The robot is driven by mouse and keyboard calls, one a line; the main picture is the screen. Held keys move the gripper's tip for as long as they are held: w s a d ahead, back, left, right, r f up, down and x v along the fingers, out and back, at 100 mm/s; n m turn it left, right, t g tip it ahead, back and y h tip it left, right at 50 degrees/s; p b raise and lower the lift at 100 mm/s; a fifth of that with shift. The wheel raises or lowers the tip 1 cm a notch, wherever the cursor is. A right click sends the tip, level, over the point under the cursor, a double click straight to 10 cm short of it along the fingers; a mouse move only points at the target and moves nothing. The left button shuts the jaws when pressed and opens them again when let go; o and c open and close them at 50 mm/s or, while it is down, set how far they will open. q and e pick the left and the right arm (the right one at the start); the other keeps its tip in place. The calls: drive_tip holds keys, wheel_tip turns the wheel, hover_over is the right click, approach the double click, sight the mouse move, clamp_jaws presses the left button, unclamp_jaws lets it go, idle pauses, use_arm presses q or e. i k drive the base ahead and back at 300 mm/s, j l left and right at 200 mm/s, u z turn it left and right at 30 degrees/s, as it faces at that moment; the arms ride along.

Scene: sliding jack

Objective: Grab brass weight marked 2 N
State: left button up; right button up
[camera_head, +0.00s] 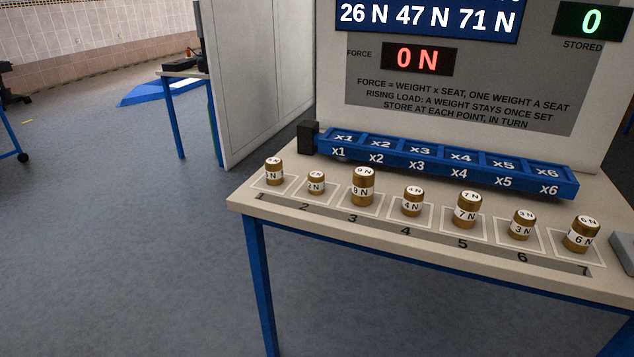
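The brass weight marked 2 N (316,183) is a small, short cylinder with a white label. It stands upright on square 2, second from the left in the row on the table. Its numeral is small but looks like a 2, and it is the smallest-looking weight in the row. Nothing touches it. Neither of my grippers is in view.
Other brass weights stand beside it: one with an unclear numeral (274,172) on the left, and 9 N (363,186), 4 N (412,202) and others on the right. A blue rail (440,165) with seats x1 to x6 lies behind. The table (330,240) has a bare front edge.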

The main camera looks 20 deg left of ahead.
sight(316, 178)
drive_tip(key=i+j, duration=0.1)
drive_tip(key=j, duration=0.4)
drive_tip(key=i+j+z, duration=0.1)
drive_tip(key=j, duration=0.4)
drive_tip(key=i+j, duration=0.1)
drive_tip(key=j, duration=0.4)
drive_tip(key=i+j+z, duration=0.1)
drive_tip(key=j, duration=0.45)
